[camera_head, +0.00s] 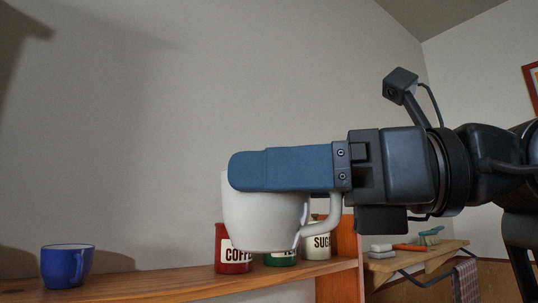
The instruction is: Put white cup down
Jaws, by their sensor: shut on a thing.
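The white cup (265,222) is upright in the middle of the head view, with its handle (322,217) toward the right. My gripper (240,171) reaches in from the right and is shut on the white cup near its rim. The blue finger covers most of the rim and the upper wall. The cup's base appears above the wooden shelf (160,284) in the picture, in front of the canisters. I cannot tell the exact gap between the cup and the shelf.
A blue mug (63,268) stands at the shelf's left. A red coffee canister (226,262), a green canister (280,260) and a cream sugar canister (318,246) stand at its right end. Between mug and canisters the shelf is bare. A smaller shelf (413,260) holds brushes at right.

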